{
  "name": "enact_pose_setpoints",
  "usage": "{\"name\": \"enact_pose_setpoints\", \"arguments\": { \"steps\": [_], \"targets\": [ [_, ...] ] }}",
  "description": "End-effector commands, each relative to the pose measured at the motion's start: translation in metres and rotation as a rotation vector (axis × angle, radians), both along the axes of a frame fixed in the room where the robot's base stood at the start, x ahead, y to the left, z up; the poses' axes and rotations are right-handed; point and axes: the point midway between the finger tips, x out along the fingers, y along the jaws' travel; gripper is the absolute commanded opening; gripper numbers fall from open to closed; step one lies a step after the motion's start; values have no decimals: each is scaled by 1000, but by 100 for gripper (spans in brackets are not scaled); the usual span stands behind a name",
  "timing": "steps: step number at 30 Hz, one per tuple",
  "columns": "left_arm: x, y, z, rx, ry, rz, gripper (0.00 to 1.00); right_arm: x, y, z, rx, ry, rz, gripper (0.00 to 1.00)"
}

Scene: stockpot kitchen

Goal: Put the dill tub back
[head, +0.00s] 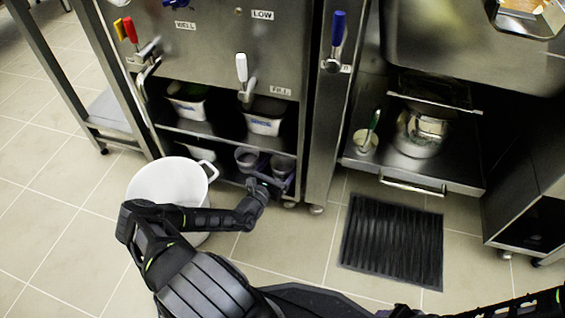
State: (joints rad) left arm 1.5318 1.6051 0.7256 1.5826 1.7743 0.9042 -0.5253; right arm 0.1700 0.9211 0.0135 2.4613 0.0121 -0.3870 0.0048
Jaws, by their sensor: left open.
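Two white tubs with dark labels stand on the upper shelf of the steel cabinet: a left tub (187,108) with some green at its top and a right tub (265,122). The label print is too small to read, so I cannot tell which tub holds dill. My left gripper (264,184) is open, low in front of the cabinet's bottom shelf. It is close to two grey round containers, a left one (247,159) and a right one (283,166); I cannot tell whether it touches them. My right gripper is out of view.
A white stockpot (165,184) stands on the floor, partly behind my left arm. A black floor mat (392,240) lies to the right. A pulled-out shelf (430,179) holds a metal pot (420,137) and a small cup (365,141). Tiled floor is free at left.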

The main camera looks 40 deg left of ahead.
Motion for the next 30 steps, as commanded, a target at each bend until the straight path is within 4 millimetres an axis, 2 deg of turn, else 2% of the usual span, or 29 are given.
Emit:
{"name": "enact_pose_setpoints", "arguments": {
  "steps": [5,12,16,21,30],
  "targets": [
    [-27,-3,4,-1,2,1,88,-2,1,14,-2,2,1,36],
    [-77,-8,4,-1,2,2,88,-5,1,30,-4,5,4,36],
    [-98,-11,3,-1,2,1,88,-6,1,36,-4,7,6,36],
    [-112,-14,1,0,0,1,88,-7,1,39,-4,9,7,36],
    [-113,-14,0,-1,0,0,88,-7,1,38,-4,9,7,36]
  ]
}}
